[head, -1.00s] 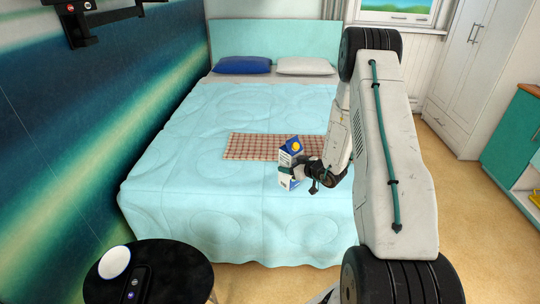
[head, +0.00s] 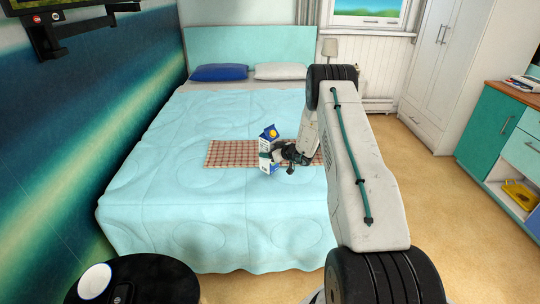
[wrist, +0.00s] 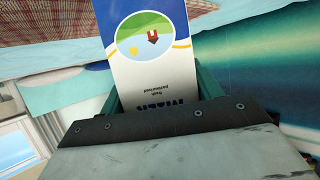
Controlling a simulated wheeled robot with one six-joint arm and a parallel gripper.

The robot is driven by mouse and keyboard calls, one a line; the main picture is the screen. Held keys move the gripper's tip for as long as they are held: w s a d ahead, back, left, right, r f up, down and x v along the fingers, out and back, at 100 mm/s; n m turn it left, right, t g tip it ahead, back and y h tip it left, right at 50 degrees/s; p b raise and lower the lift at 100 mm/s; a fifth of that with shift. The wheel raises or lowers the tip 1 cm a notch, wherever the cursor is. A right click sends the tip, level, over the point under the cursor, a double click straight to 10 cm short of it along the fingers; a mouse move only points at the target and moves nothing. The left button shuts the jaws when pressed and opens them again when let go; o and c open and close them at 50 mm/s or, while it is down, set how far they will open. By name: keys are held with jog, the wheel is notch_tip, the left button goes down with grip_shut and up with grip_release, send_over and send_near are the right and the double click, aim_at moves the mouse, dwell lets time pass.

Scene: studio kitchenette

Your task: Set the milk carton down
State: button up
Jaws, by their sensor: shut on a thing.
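The milk carton (head: 264,158) is white and blue with a yellow spot near its top. My gripper (head: 274,156) is shut on it from the right, over the bed in the head view. The carton looks upright, in front of the red checked cloth (head: 222,153) on the bed. I cannot tell whether its base touches the bedspread.
The bed (head: 200,215) has a pale blue quilted cover, largely clear, with a blue pillow (head: 219,72) and a white pillow (head: 280,71). Teal cabinets (head: 487,125) stand at the right.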

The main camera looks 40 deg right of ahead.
jog(key=shift+f, duration=1.55)
jog(key=shift+f, duration=0.15)
jog(key=o, duration=1.8)
jog(key=shift+f, duration=0.1)
